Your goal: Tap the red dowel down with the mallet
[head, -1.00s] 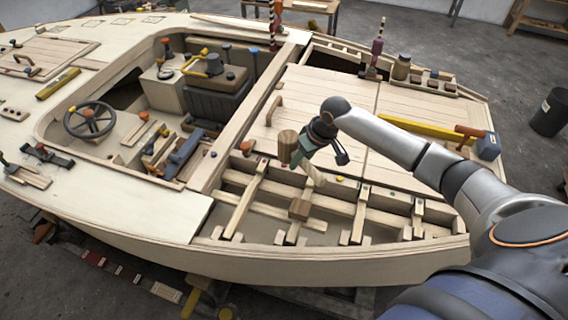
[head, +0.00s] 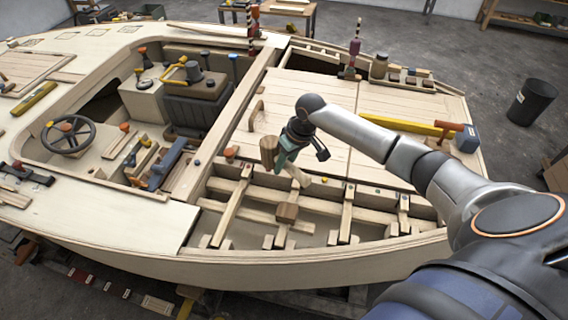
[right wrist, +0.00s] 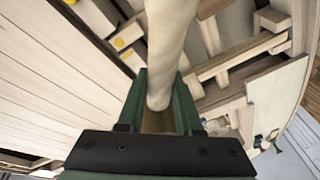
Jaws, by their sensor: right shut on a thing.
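My right gripper (head: 287,159) is shut on the pale handle (head: 300,177) of a wooden mallet. The brown mallet head (head: 268,151) is up at the left of the gripper, above the open framed bay of the hull. In the right wrist view the pale handle (right wrist: 164,65) runs up from between the green fingers (right wrist: 160,118). I cannot single out the red dowel with certainty; the small plugs along the bay's edge are too small to tell apart, and the arm and mallet cover part of it. My left gripper is not in view.
The bay has several ribs (head: 347,215) and a brown wooden block (head: 287,212). Planked hatch panels (head: 330,95) lie behind it. A steering wheel (head: 68,136) stands at left.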

